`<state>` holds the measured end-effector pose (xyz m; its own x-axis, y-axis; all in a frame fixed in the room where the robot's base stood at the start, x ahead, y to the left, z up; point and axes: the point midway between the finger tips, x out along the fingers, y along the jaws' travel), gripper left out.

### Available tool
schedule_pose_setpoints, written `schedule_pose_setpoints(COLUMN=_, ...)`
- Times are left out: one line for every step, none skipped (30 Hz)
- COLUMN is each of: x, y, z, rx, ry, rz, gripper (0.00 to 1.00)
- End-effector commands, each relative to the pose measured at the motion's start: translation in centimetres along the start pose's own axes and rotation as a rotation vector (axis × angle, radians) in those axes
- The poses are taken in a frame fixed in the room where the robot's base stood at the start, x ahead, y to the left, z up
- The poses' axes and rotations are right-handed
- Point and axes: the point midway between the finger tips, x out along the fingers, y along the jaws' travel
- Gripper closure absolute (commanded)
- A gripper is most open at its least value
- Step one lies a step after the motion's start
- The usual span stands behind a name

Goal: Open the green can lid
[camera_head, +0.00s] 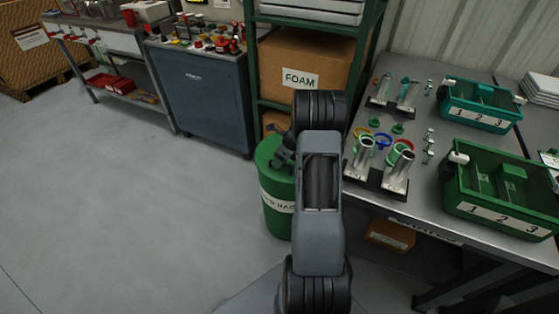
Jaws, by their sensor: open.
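The green can (276,214) stands upright on the floor beside the right-hand workbench, a round drum with a white band label. The label is partly hidden by my arm. Its lid (266,152) is at the top, largely covered by my gripper and arm; I cannot tell whether it is shut. My gripper (279,157) is over the top of the can, small and dark in this view. Its jaws are open, and I see nothing held. Whether it touches the lid I cannot tell.
The workbench (397,204) on the right holds metal tubes, coloured rings, a green bin (500,190) and a teal bin (481,105). A shelf with a FOAM box (303,72) stands behind the can. A blue cabinet (201,98) is further left. The floor at left is clear.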

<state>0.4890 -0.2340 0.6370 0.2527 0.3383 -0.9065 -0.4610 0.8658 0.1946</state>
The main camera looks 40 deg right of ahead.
Motion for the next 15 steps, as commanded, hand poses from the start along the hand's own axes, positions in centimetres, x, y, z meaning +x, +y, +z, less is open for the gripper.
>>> schedule_pose_setpoints(x=0.0, y=0.0, z=-0.01, rx=0.0, ry=0.0, rz=0.0, gripper=0.62)
schedule_pose_setpoints(x=-0.01, y=0.0, z=-0.01, rx=0.0, ry=0.0, rz=0.0, gripper=0.65)
schedule_pose_setpoints(x=-0.01, y=0.0, z=-0.01, rx=0.0, ry=0.0, rz=0.0, gripper=0.68)
schedule_pose_setpoints(x=-0.01, y=0.0, z=-0.01, rx=0.0, ry=0.0, rz=0.0, gripper=0.71)
schedule_pose_setpoints(x=-0.01, y=0.0, z=-0.01, rx=0.0, ry=0.0, rz=0.0, gripper=0.74)
schedule_pose_setpoints(x=-0.02, y=0.0, z=-0.01, rx=0.0, ry=0.0, rz=0.0, gripper=0.78)
schedule_pose_setpoints(x=-0.02, y=0.0, z=-0.01, rx=0.0, ry=0.0, rz=0.0, gripper=0.81)
schedule_pose_setpoints(x=-0.02, y=0.0, z=-0.01, rx=0.0, ry=0.0, rz=0.0, gripper=0.84)
schedule_pose_setpoints(x=-0.02, y=0.0, z=-0.01, rx=0.0, ry=0.0, rz=0.0, gripper=0.88)
schedule_pose_setpoints(x=-0.02, y=0.0, z=-0.01, rx=0.0, ry=0.0, rz=0.0, gripper=0.9)
schedule_pose_setpoints(x=-0.02, y=0.0, z=-0.01, rx=0.0, ry=0.0, rz=0.0, gripper=0.93)
schedule_pose_setpoints(x=-0.02, y=0.01, z=-0.02, rx=0.0, ry=0.0, rz=0.001, gripper=0.97)
schedule_pose_setpoints(x=-0.02, y=0.01, z=-0.01, rx=0.0, ry=0.0, rz=0.001, gripper=1.0)
schedule_pose_setpoints(x=-0.02, y=0.01, z=-0.02, rx=0.0, ry=0.0, rz=0.001, gripper=1.0)
schedule_pose_setpoints(x=-0.02, y=0.02, z=-0.01, rx=0.0, ry=0.0, rz=0.001, gripper=1.0)
